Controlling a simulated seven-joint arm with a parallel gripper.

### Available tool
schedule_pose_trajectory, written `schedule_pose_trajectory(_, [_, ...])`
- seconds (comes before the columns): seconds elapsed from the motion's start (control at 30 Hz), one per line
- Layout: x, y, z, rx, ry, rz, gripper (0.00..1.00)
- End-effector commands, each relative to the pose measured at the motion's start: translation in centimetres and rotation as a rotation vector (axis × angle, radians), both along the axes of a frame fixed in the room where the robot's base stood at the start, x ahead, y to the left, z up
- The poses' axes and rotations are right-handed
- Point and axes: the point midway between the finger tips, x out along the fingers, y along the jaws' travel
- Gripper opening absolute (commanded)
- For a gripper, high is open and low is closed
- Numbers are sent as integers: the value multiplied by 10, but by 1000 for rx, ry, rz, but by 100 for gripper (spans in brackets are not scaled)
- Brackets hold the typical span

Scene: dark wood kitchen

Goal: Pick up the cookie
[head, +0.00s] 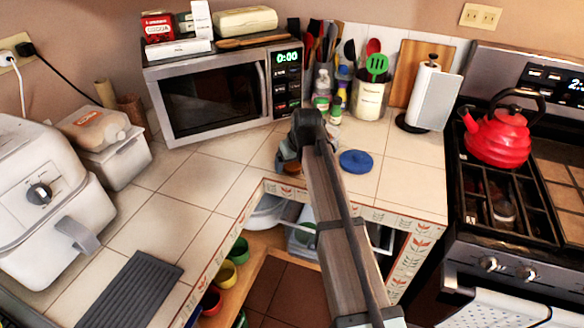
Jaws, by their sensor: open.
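My gripper (287,158) is over the tiled counter corner, in front of the microwave's right end. It is open, seen from behind, and my arm hides most of it. A small brown patch (292,169) shows right at the gripper, low by the counter. It may be the cookie, but it is too small and covered to be sure. I cannot tell whether it lies between the fingers or whether they touch it. No other cookie is clearly visible.
A blue disc (356,161) lies just right of my gripper. Bottles (334,110) and a utensil crock (369,100) stand behind it, with the microwave (215,92) behind left. A red kettle (496,135) sits on the stove. Tiles left of the gripper are clear.

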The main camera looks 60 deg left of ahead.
Motion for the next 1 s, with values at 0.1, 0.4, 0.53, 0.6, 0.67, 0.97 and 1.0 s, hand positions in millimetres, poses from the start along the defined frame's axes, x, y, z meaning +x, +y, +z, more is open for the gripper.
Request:
schedule_pose_trajectory(0.1, [0,3,-6,0,0,0,87])
schedule_pose_trajectory(0.4, [0,2,-6,1,0,0,76])
schedule_pose_trajectory(0.53, [0,2,-6,1,0,0,63])
schedule_pose_trajectory(0.6, [0,2,-6,1,0,0,57])
schedule_pose_trajectory(0.67, [0,2,-6,1,0,0,51])
schedule_pose_trajectory(0.97, [0,2,-6,1,0,0,27])
schedule_pose_trajectory(1.0, [0,2,-6,1,0,0,27])
